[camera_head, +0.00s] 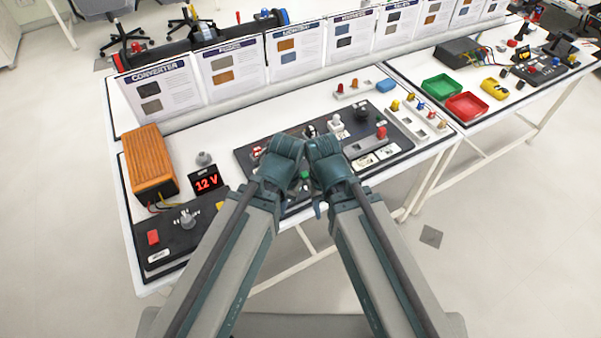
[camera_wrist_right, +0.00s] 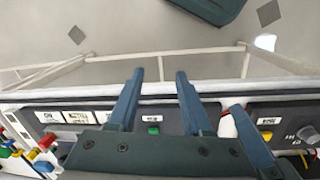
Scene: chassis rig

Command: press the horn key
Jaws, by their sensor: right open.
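A dark control panel (camera_head: 250,155) lies on the white bench, partly hidden under both my wrists. A small green key (camera_head: 305,175) shows between the two arms; it also shows in the right wrist view (camera_wrist_right: 153,131), beside a white label too small to read. I cannot confirm which key is the horn key. My right gripper (camera_wrist_right: 158,75) is open and empty, its two fingers apart on either side of the green key in that view. My left gripper is close beside it; what seems its finger (camera_wrist_right: 254,140) shows at the right, and its jaws are hidden in the head view.
An orange ribbed converter (camera_head: 150,160), a red 12 V display (camera_head: 207,181) and a smaller switch panel (camera_head: 175,240) stand at the left. Several printed cards line the bench's back. Green (camera_head: 441,87) and red (camera_head: 466,106) trays sit on the right bench.

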